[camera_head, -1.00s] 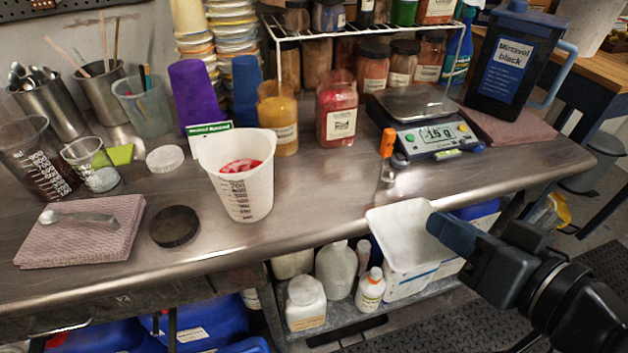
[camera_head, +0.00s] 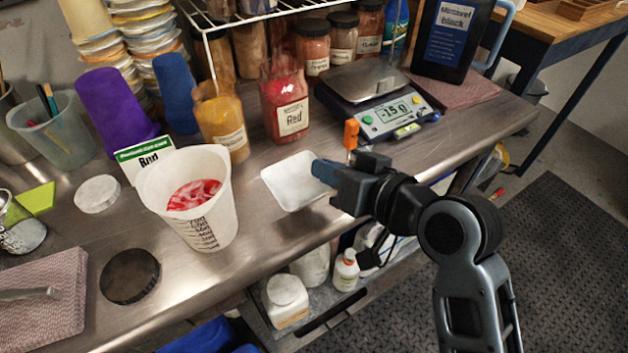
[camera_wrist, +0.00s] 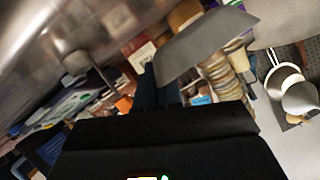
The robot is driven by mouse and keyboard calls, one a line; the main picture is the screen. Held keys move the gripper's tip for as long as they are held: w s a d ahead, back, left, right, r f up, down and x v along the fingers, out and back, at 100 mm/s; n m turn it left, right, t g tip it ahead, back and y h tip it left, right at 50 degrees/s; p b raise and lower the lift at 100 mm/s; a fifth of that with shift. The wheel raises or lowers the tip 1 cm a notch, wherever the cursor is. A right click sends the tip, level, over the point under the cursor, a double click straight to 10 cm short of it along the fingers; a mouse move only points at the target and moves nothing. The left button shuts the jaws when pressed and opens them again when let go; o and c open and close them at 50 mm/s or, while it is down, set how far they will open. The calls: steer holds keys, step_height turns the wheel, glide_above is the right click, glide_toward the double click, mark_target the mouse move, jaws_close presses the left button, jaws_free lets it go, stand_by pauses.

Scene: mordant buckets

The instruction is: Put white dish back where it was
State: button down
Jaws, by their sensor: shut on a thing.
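The white dish (camera_head: 295,181) is a shallow, square tray. My gripper (camera_head: 322,173) is shut on its right edge in the head view and holds it over the front part of the steel bench. Whether the dish touches the bench is hard to tell. In the wrist view the dish (camera_wrist: 205,45) shows as a grey tilted shape beyond the dark gripper (camera_wrist: 160,95).
A white measuring jug (camera_head: 190,200) with red contents stands left of the dish. A red powder jar (camera_head: 287,105) is behind it. An orange-handled tool (camera_head: 351,134) stands close behind my gripper. Bench space between jug and scale is partly clear.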

mark_target(309, 166)
steer(key=x, duration=0.3)
steer(key=shift+f, duration=2.4)
steer(key=c, duration=1.6)
jaws_free()
steer(key=b+v, duration=0.1)
steer(key=v, duration=1.1)
steer(key=shift+s, duration=0.1)
